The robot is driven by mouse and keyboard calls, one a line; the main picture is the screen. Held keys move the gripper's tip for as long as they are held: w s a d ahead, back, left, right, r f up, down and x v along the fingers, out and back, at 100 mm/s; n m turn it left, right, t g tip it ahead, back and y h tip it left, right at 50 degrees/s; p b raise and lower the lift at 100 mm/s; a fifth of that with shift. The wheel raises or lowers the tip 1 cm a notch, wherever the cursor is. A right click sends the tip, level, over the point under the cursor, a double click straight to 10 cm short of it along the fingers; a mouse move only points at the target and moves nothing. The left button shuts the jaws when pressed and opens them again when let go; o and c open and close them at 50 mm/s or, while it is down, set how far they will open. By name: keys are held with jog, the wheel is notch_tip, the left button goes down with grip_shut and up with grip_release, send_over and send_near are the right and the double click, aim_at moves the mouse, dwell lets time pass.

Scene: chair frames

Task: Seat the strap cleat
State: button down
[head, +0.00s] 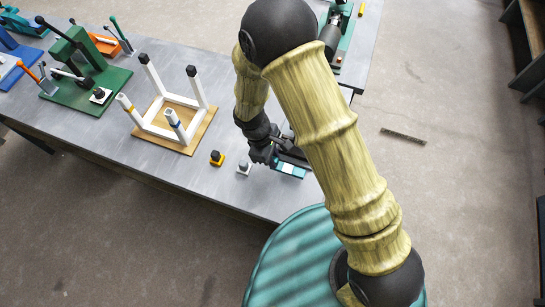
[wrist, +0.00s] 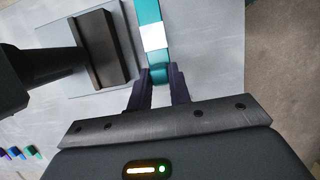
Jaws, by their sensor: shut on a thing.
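My gripper (wrist: 158,82) is in the wrist view with its two dark fingers closed on the near end of a teal strip (wrist: 156,65). The strip runs away from the fingers and has a white patch partway along it. In the head view the strip (head: 290,168) lies by the table's front edge, and the fingertips are mostly hidden by my arm. An upturned white chair frame (head: 157,130) with white legs stands on a wooden board to the left. I cannot tell for certain which piece is the strap cleat.
A dark block (wrist: 92,48) on a grey plate is close left of the strip. A small yellow-and-black piece (head: 217,158) and a white-based grey knob (head: 244,167) sit near the front edge. A green press (head: 85,70) stands far left.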

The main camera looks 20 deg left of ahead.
jog(key=shift+w+d+p, duration=0.15)
jog(key=shift+w+p, duration=0.1)
jog(key=shift+w, duration=2.1)
jog(key=shift+w+d+p, duration=0.15)
jog(key=shift+w+p, duration=0.1)
jog(key=shift+w, duration=2.1)
jog(key=shift+f, duration=0.15)
jog(key=shift+f, duration=0.1)
jog(key=shift+r+p, duration=0.45)
jog(key=shift+r, duration=0.5)
jog(key=shift+w+r, duration=0.15)
